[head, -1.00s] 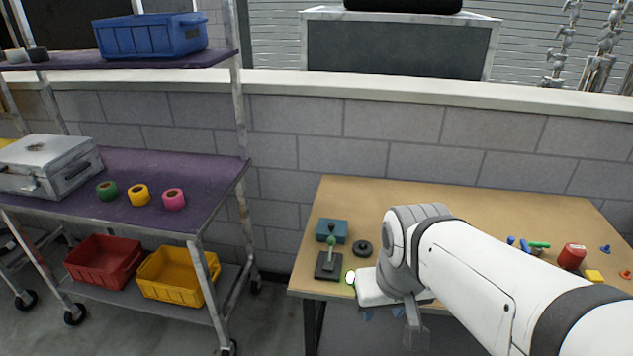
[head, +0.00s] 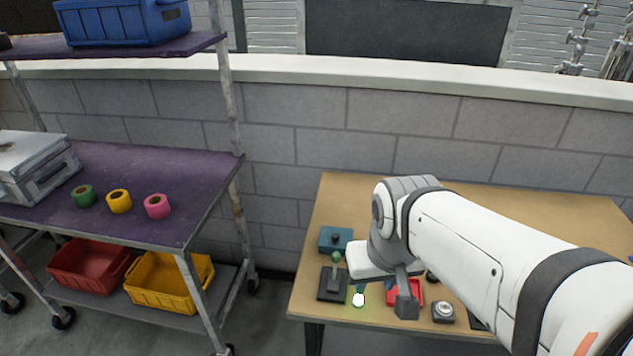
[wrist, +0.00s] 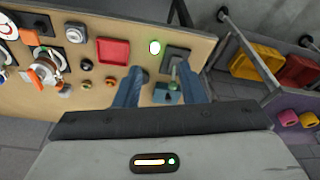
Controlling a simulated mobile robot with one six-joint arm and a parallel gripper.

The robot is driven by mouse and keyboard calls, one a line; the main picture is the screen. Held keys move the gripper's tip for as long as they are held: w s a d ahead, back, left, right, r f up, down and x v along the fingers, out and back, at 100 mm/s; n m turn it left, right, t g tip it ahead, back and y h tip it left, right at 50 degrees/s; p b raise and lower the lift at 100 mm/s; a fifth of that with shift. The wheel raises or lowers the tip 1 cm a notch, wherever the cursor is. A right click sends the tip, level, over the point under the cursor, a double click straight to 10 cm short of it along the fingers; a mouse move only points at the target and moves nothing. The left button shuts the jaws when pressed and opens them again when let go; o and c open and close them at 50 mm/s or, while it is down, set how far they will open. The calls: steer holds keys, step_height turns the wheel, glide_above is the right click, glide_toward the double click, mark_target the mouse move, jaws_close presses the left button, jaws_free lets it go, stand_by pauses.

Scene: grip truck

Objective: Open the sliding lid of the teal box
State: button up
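The teal box (head: 335,240) sits at the back left of the wooden table, with a dark round knob on top. I see no gap in its top in the head view. My gripper (wrist: 161,72) is open and empty, its two blue fingers apart. In the head view my white hand is just right of and in front of the box, above the table. In the wrist view the teal box (wrist: 167,98) shows between the fingers, partly cut off by the hand; I cannot tell whether they touch it.
A lever on a dark plate (head: 332,284) stands just in front of the box. A lit white-green button (head: 358,300), a red tray (head: 405,289) and a grey button box (head: 443,312) are nearby. The purple shelf cart (head: 130,190) stands left, and a brick wall is behind.

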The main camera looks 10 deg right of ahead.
steer(key=shift+o, duration=0.3)
steer(key=shift+o, duration=0.2)
steer(key=shift+w+a, duration=0.1)
steer(key=shift+w, duration=0.05)
steer(key=n+g+b, duration=0.3)
steer(key=n+b, duration=0.1)
steer(key=n, duration=0.3)
glide_above(335, 234)
steer(key=f, duration=0.9)
steer(key=shift+s+f, duration=0.2)
steer(key=shift+s, duration=0.15)
steer(key=shift+w+f, duration=0.2)
steer(key=shift+f, duration=0.1)
step_height(335, 234, down, 8)
steer(key=shift+r, duration=0.15)
steer(key=shift+c, duration=0.2)
jaws_close()
